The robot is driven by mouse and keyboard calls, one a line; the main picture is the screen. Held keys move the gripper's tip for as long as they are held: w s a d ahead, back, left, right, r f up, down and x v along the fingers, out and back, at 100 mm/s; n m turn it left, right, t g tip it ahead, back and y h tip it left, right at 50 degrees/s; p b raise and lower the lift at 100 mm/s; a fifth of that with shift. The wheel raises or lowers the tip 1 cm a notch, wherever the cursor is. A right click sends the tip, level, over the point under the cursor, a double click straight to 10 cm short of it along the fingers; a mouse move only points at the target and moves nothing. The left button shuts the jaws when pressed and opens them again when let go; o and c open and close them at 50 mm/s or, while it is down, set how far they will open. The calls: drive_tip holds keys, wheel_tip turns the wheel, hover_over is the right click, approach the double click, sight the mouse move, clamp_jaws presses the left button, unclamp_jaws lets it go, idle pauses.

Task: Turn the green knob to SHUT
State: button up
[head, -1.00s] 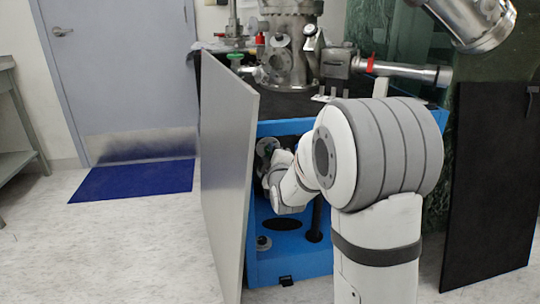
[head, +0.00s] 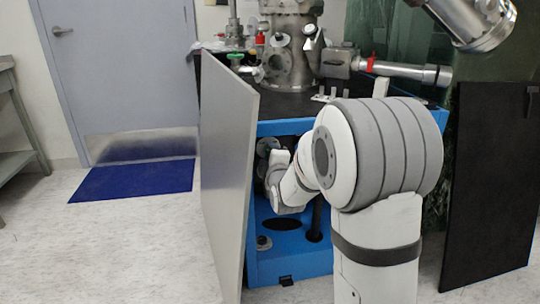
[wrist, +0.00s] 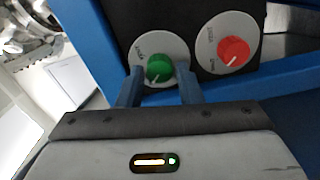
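The green knob (wrist: 159,69) sits on a round pale dial plate (wrist: 150,44) on the dark panel in the wrist view. Its white pointer line points down and to the left. Lettering shows on the plate's upper left, too small to read surely; the lower plate is partly hidden by my fingers. My gripper (wrist: 160,72) has one finger on each side of the green knob, and narrow gaps seem to show between fingers and knob. In the head view my wrist reaches into the blue cabinet (head: 290,262), and the gripper's contact with the knob is hidden.
A red knob (wrist: 234,51) on its own dial plate sits just right of the green one. A blue frame bar runs below both. In the head view a grey door panel (head: 226,170) stands open left of my arm. A steel chamber (head: 290,50) is on top.

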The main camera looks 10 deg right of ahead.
drive_tip(key=o, duration=0.3)
drive_tip(key=shift+o, duration=0.2)
drive_tip(key=s+p, duration=0.2)
drive_tip(key=s, duration=0.6)
